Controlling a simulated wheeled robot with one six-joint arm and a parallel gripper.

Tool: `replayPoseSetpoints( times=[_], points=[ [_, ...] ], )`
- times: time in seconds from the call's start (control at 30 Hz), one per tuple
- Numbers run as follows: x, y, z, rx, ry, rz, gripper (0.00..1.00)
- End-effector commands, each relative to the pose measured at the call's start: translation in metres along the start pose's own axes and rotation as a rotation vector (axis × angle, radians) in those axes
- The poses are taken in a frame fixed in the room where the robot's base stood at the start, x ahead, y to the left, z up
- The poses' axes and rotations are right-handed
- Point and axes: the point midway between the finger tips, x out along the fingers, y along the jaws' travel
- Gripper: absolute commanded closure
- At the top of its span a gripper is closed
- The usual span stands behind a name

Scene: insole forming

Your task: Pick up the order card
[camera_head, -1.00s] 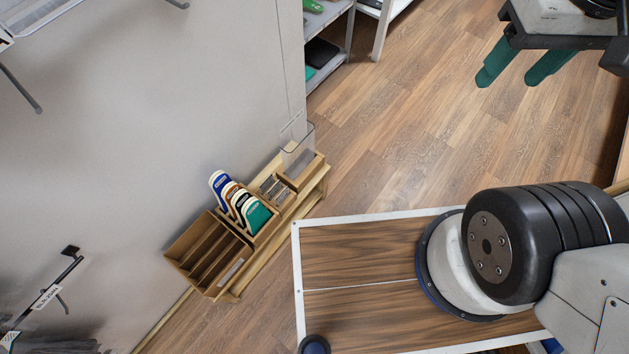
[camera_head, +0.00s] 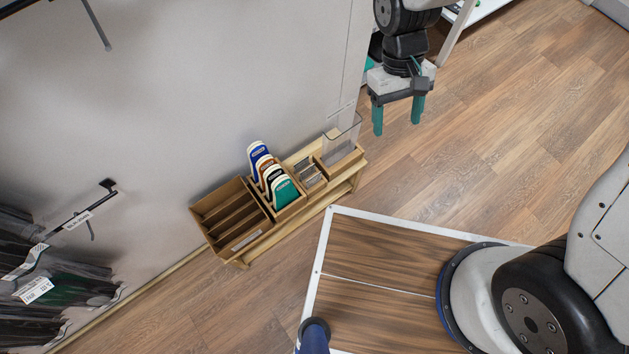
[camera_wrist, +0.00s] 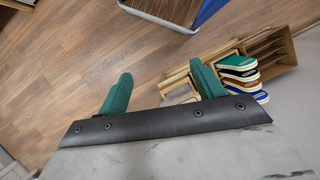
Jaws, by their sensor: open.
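I cannot make out an order card for certain. A wooden rack (camera_head: 243,262) stands against the wall, left of centre in the head view. Its right end has a clear plastic holder (camera_head: 345,137) and small compartments with thin grey items (camera_head: 309,172). My gripper (camera_head: 397,122), with two green fingers, is open and empty. It hangs up and to the right of the clear holder, apart from it in the picture. In the wrist view my gripper (camera_wrist: 160,70) spreads its fingers, and the right one overlaps the rack and hides part of it.
Blue, brown, black and green insoles (camera_head: 272,176) stand in the rack's middle; the left slots (camera_head: 230,212) look empty. A hook with dark packets (camera_head: 60,270) sticks out of the wall at lower left. Shelving (camera_head: 462,22) stands at the top. The wooden floor (camera_head: 500,130) at right is clear.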

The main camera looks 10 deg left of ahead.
Motion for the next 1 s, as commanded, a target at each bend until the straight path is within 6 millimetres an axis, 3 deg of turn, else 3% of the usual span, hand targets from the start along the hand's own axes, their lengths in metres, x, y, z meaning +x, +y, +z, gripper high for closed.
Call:
replayPoseSetpoints(
  times=[0.1, 0.27, 0.4, 0.5, 0.6, 0.67, 0.8, 1.0],
  points=[
    [0.051, -0.027, -0.036, -0.067, -0.021, 0.027, 0.33],
    [0.126, -0.062, -0.079, -0.149, -0.011, 0.058, 0.33],
    [0.198, -0.09, -0.111, -0.213, 0.028, 0.079, 0.33],
    [0.243, -0.107, -0.134, -0.251, 0.082, 0.085, 0.33],
    [0.276, -0.121, -0.16, -0.278, 0.166, 0.081, 0.33],
    [0.286, -0.129, -0.179, -0.29, 0.237, 0.074, 0.33],
    [0.283, -0.137, -0.207, -0.295, 0.349, 0.058, 0.33],
    [0.299, -0.139, -0.218, -0.295, 0.371, 0.055, 0.33]
  ],
)
